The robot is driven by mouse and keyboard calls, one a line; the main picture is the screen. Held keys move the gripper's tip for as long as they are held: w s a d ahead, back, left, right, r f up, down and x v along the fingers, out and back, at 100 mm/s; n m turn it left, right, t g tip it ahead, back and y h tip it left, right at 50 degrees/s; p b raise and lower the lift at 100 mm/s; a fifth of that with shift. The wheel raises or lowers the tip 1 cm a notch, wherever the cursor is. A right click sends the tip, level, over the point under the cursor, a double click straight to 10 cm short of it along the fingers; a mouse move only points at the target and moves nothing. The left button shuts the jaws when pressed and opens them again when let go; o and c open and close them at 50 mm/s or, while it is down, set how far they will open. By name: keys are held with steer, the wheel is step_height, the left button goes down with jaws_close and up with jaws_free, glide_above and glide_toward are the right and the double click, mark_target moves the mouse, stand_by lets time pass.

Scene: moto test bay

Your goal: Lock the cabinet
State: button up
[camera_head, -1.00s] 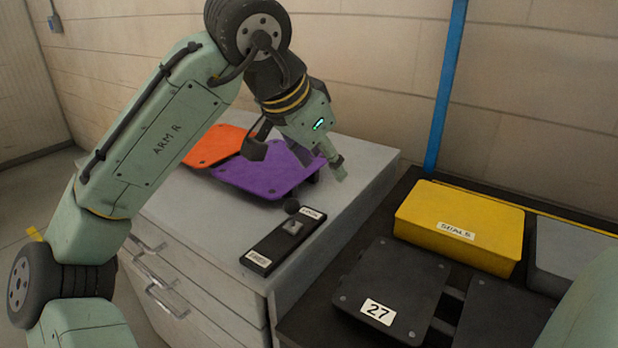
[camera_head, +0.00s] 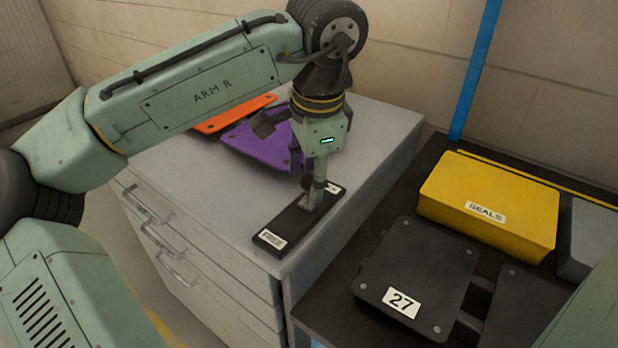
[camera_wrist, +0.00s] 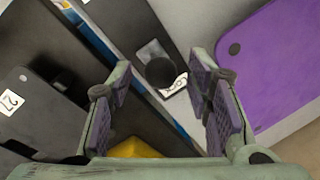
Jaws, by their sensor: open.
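The grey cabinet (camera_head: 205,190) has a black switch plate (camera_head: 285,226) on its top near the right front corner. The plate's near end has a label FREE (camera_head: 272,239); the far label, LOCK (camera_wrist: 174,86), is partly covered by the knob in the wrist view. A lever with a round black knob (camera_wrist: 160,71) stands on a grey base on the plate. My gripper (camera_head: 311,190) points down over the plate at the lever. It is open, and the knob shows between its two fingers in the wrist view. I cannot tell whether a finger touches it.
A purple panel (camera_head: 262,145) and an orange panel (camera_head: 232,117) lie on the cabinet top behind my gripper. To the right, a dark bench holds a yellow SEALS box (camera_head: 487,205) and a black plate marked 27 (camera_head: 415,270). A blue post (camera_head: 474,70) stands behind.

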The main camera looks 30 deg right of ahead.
steer(key=shift+w+f, duration=0.2)
steer(key=shift+f, duration=0.8)
steer(key=shift+d, duration=0.1)
jaws_close()
